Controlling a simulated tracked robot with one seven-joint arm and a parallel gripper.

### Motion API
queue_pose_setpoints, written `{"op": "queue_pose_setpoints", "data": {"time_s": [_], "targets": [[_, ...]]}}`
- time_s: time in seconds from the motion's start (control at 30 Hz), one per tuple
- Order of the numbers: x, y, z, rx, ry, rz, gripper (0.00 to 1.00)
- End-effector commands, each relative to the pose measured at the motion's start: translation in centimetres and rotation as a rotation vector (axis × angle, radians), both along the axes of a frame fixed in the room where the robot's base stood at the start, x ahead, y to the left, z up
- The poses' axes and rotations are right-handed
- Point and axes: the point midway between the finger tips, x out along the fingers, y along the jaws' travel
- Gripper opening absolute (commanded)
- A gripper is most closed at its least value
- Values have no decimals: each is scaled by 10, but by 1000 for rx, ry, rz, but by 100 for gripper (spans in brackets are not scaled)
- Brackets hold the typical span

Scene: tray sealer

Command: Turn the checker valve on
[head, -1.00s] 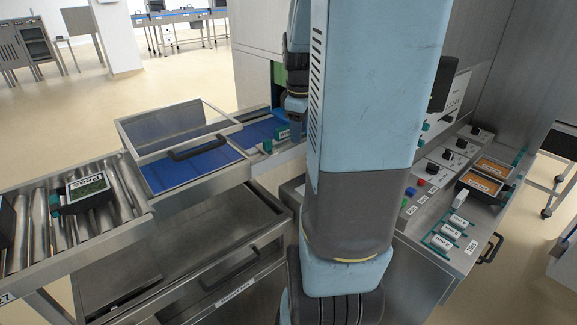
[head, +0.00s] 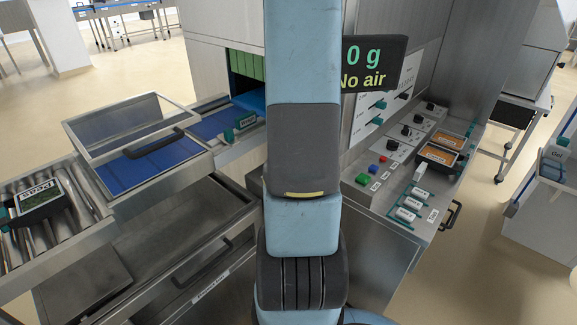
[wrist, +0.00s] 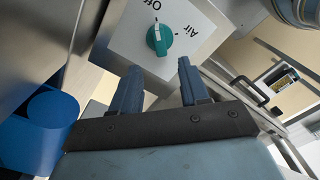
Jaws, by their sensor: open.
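A teal round knob (wrist: 159,40) sits on a white panel (wrist: 125,42) in the wrist view. The panel is lettered "Off" and "Air", and the knob's white pointer is toward "Off". My gripper (wrist: 159,67) is open and empty, its two dark blue fingers apart just short of the knob, with the knob between their lines. The fingers do not visibly touch it. My gripper and this knob cannot be made out in the head view, where my arm fills the middle. A dark display (head: 374,64) reads "0 g" and "No air".
A control panel with teal switches (head: 378,104), black knobs and coloured buttons stands right of my arm. A conveyor (head: 90,205) and a clear-lidded tray sealer station (head: 150,160) stand left. In the wrist view, a blue cylinder (wrist: 52,108) is at left and a black handle (wrist: 250,90) at right.

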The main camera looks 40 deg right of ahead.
Motion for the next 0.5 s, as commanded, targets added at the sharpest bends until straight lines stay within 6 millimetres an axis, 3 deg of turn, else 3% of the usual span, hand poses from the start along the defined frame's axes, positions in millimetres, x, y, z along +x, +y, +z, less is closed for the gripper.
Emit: {"op": "queue_pose_setpoints", "data": {"time_s": [0.3, 0.5], "targets": [[-1, 0, -53, 2, 2, 0, 45], [0, 0, -73, 1, 2, 1, 45]]}}
